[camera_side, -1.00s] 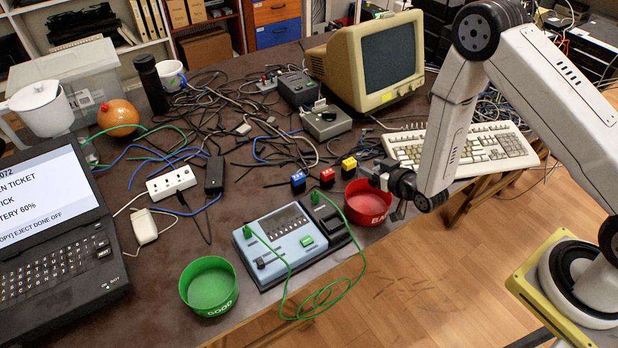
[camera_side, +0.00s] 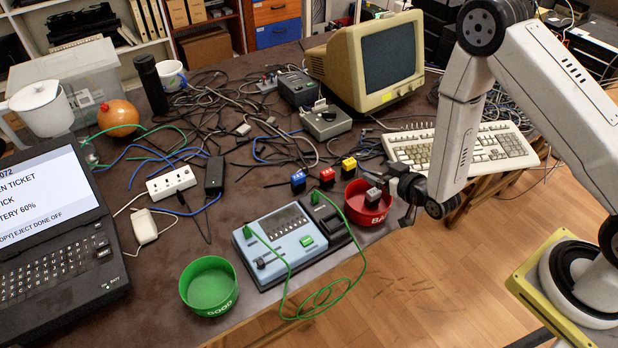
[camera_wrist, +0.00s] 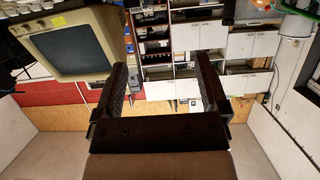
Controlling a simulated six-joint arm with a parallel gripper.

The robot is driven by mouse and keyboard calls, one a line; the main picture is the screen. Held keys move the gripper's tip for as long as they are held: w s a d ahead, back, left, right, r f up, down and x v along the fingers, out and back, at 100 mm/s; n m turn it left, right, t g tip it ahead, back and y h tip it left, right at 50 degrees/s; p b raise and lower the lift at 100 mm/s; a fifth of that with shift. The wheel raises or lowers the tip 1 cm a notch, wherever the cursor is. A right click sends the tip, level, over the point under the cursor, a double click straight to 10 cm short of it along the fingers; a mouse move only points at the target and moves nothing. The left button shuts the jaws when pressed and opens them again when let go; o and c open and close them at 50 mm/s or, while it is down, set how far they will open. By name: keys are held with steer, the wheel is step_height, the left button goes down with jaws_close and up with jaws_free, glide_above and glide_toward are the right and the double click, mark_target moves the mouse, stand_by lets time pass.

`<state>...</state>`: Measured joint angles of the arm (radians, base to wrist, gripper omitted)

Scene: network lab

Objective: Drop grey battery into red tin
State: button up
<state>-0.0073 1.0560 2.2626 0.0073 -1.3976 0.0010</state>
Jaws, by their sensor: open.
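The red tin (camera_side: 356,207) stands near the table's front edge in the side view, with part of a white label on its front. A small grey block, the grey battery (camera_side: 373,195), shows at the tin's right part, over the near rim; I cannot tell whether it rests inside or is still dropping. My gripper (camera_side: 390,187) is just right of the tin, at about rim height, with its fingers apart. In the wrist view my gripper (camera_wrist: 163,72) is open, and nothing shows between the fingers.
A blue tester (camera_side: 287,243) with a green cable stands left of the tin. A green tin (camera_side: 208,288) marked GOOD is farther left. Blue, red and yellow blocks (camera_side: 327,178) stand behind the tester. A keyboard (camera_side: 470,148) lies behind my gripper.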

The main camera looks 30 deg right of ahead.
steer(key=shift+v, duration=2.45)
steer(key=shift+w+r, duration=0.1)
steer(key=shift+w, duration=0.05)
steer(key=s+r+g, duration=1)
steer(key=r+g, duration=0.1)
steer(key=r, duration=0.1)
steer(key=shift+r, duration=0.4)
